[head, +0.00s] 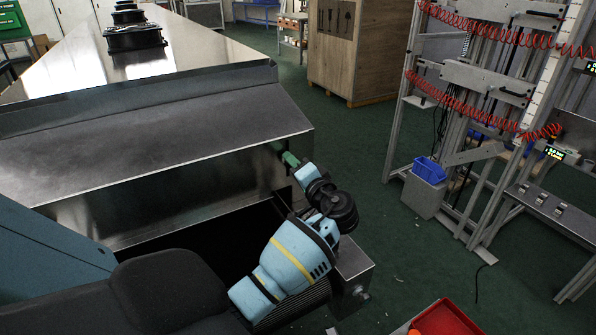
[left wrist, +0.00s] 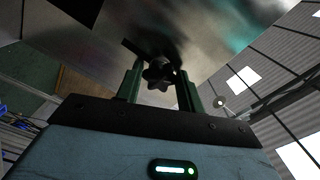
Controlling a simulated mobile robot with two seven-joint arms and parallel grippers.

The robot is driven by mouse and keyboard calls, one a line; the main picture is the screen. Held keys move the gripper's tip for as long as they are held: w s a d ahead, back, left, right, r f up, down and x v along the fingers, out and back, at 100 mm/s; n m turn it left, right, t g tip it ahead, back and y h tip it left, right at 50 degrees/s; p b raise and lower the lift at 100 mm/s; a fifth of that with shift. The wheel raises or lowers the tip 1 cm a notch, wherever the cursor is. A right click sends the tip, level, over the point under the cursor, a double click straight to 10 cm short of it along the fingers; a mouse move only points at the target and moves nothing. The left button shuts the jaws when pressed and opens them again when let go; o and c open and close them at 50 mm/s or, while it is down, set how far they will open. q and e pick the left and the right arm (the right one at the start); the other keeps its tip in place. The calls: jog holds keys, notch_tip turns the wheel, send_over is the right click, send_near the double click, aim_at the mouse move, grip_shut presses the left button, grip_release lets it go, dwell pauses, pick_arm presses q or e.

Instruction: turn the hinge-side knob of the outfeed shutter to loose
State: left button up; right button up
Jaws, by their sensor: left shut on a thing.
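My left gripper (head: 290,160) is at the right end of the dryer's steel front, below the edge of the sloping hood; its green fingers reach up to the metal. In the left wrist view, a black star-shaped knob (left wrist: 158,76) sits between the two green fingers of the left gripper (left wrist: 161,84), which is shut on it. The knob is in front of a shiny steel panel (left wrist: 115,42), with a dark bar beside it. In the head view the knob is hidden by the gripper. The steel front panel (head: 190,197) hangs above a dark opening. My right gripper is not in view.
The sloping steel hood (head: 150,140) lies just above the left gripper. A steel box-like end (head: 352,268) stands close below my left arm. A red tray (head: 446,320) is at the bottom right. Green floor is clear between the dryer and the frame rack (head: 400,110).

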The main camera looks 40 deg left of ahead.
pick_arm(q)
jog(key=shift+n+b, duration=0.3)
jog(key=shift+n, duration=0.2)
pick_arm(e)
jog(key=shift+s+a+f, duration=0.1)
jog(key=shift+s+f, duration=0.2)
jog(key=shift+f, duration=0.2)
pick_arm(q)
jog(key=o, duration=1)
jog(key=shift+d, duration=0.1)
jog(key=v, duration=0.7)
jog(key=shift+d+b, duration=0.35)
jog(key=shift+b, duration=0.1)
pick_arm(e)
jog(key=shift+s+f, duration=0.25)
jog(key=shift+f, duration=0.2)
pick_arm(q)
jog(key=shift+s+r, duration=0.1)
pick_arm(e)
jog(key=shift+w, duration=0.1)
